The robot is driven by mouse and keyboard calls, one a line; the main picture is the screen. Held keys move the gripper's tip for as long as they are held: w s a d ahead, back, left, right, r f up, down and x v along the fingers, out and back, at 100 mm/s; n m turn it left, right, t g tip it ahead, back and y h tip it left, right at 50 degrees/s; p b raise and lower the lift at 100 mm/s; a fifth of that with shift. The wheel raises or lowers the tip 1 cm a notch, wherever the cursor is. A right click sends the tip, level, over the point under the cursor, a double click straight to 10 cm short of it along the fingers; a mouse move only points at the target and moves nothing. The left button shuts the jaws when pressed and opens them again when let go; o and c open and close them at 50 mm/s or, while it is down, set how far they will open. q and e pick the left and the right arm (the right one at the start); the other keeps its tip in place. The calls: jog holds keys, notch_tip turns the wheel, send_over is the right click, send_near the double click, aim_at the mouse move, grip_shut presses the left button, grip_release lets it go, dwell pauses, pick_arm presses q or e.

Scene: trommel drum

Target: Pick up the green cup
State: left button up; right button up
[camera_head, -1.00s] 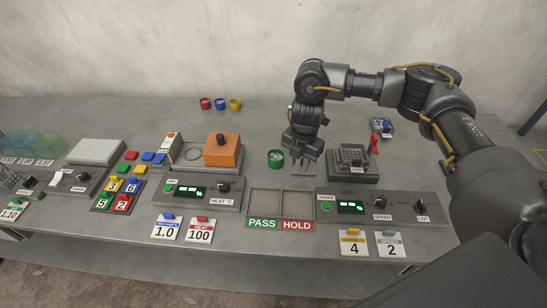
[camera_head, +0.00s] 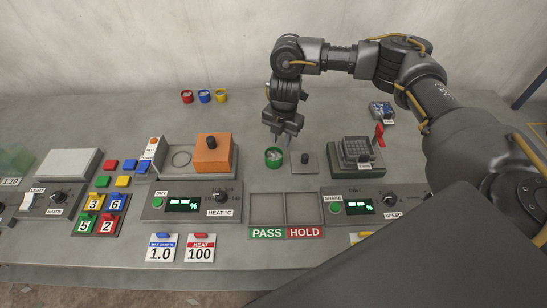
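The green cup (camera_head: 273,157) stands upright on the grey table in the head view, with pale contents inside. My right gripper (camera_head: 283,139) points down just behind and above it, slightly to its right. The fingers look spread, with nothing between them, and the cup does not look held. Any small gap between the fingers and the cup's rim is hard to judge. My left gripper is out of view.
A small grey plate (camera_head: 305,162) lies right of the cup, and the shaker unit (camera_head: 356,155) stands beyond it. An orange box (camera_head: 212,155) is to the left. Red (camera_head: 187,97), blue (camera_head: 205,96) and yellow (camera_head: 221,96) cups stand at the back, with clear table around them.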

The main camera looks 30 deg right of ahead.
aim_at(282, 156)
jog(key=f, duration=0.4)
jog(key=shift+w, duration=0.25)
jog(key=shift+s+f, duration=0.25)
jog(key=shift+f, duration=0.05)
jog(key=f, duration=0.3)
jog(key=shift+s+f, duration=0.2)
jog(key=shift+f, duration=0.1)
jog(key=shift+d+f, duration=0.1)
jog(key=shift+f, duration=0.5)
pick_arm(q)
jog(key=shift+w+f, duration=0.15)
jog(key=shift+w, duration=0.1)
pick_arm(e)
jog(key=shift+c, duration=0.3)
grip_shut()
